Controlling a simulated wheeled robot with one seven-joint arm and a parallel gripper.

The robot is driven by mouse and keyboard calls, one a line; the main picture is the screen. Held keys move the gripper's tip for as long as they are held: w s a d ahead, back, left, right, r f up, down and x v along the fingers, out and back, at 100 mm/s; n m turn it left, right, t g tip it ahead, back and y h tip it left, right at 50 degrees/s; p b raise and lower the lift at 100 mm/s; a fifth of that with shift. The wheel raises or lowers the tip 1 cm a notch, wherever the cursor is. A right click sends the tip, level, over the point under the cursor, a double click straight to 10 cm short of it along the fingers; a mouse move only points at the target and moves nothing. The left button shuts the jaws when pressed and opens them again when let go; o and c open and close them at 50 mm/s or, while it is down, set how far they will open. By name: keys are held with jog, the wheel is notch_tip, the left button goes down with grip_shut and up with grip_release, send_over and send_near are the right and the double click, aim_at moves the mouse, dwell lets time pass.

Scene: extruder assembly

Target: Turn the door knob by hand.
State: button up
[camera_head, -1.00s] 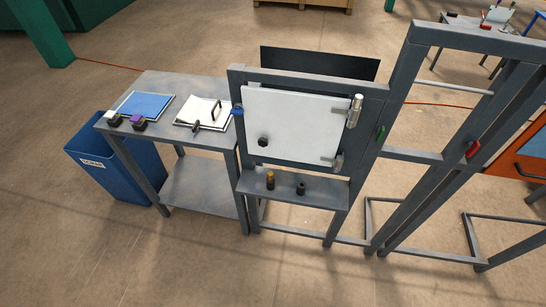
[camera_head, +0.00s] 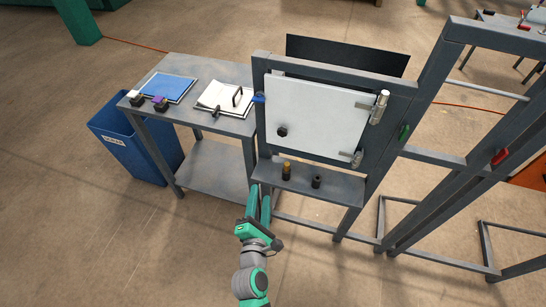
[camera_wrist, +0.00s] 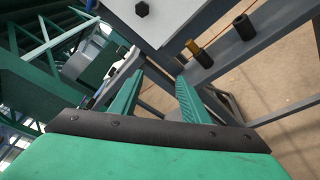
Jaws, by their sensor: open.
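The door is a white panel (camera_head: 312,115) in a grey metal frame, with silver hinges on its right side. Its black knob (camera_head: 282,131) is near the lower left of the panel. The knob also shows at the top of the wrist view (camera_wrist: 142,9), beyond the fingertips. My gripper (camera_head: 259,194) is in front of and below the door, apart from the knob. In the wrist view its two green fingers (camera_wrist: 160,85) are spread apart with nothing between them.
A small shelf (camera_head: 336,187) below the door holds a brass-coloured piece (camera_head: 287,170) and a black cylinder (camera_head: 316,181). A grey table (camera_head: 185,66) with a blue pad and a white board stands at left, beside a blue bin (camera_head: 118,148). The floor in front is clear.

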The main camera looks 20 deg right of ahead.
aim_at(282, 133)
jog(key=shift+w+d+r+n+h, duration=0.75)
jog(key=shift+w+d+r, duration=0.9)
jog(key=shift+w, duration=0.9)
jog(key=shift+w+d+r+n+h, duration=0.75)
jog(key=shift+w+d+r, duration=0.4)
jog(key=shift+w+d, duration=1.15)
jog(key=shift+w+d+r+n+h, duration=0.75)
jog(key=shift+w+d+r, duration=0.75)
jog(key=shift+w, duration=1.3)
jog(key=shift+f, duration=0.1)
jog(key=shift+c, duration=0.5)
jog(key=c, duration=0.7)
